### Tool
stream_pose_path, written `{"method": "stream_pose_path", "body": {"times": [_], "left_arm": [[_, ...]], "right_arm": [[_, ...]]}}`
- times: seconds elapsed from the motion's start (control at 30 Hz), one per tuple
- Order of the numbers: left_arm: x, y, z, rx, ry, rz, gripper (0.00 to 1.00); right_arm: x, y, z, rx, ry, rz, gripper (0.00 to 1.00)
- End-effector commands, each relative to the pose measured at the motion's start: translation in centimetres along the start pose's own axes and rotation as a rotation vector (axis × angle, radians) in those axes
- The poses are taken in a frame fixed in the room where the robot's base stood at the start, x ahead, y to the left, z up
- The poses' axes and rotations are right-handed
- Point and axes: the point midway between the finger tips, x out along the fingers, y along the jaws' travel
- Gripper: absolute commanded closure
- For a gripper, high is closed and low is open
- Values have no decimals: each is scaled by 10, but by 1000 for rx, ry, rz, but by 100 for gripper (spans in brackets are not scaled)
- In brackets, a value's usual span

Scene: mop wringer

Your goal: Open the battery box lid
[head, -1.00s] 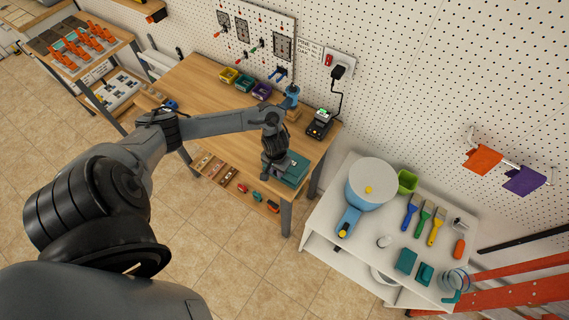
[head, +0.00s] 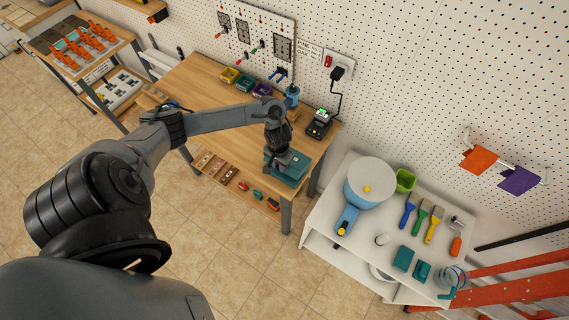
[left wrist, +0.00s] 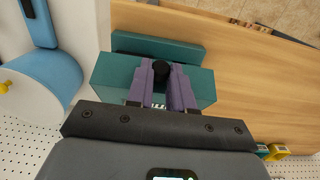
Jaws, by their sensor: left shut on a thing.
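The teal battery box (head: 295,172) sits near the right front corner of the wooden workbench. My left gripper (head: 281,163) is at its left part in the head view and hides some of it. In the left wrist view my left gripper's purple fingers (left wrist: 161,82) are shut on a black knob (left wrist: 160,71) at the teal box (left wrist: 112,75). A separate-looking teal slab (left wrist: 160,46) shows just beyond the knob along the box. I cannot tell whether the lid is raised. My right gripper is not in view.
The workbench (head: 205,90) has clear wood left of the box.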

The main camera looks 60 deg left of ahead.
Motion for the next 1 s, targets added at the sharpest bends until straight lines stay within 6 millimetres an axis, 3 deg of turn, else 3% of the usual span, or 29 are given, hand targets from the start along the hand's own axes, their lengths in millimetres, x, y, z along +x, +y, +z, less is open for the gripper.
{"method": "stream_pose_path", "body": {"times": [0.57,1.0], "left_arm": [[-5,0,-6,-3,5,0,91],[-20,0,-22,-4,7,0,91]], "right_arm": [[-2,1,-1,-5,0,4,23],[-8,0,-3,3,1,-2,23]]}}
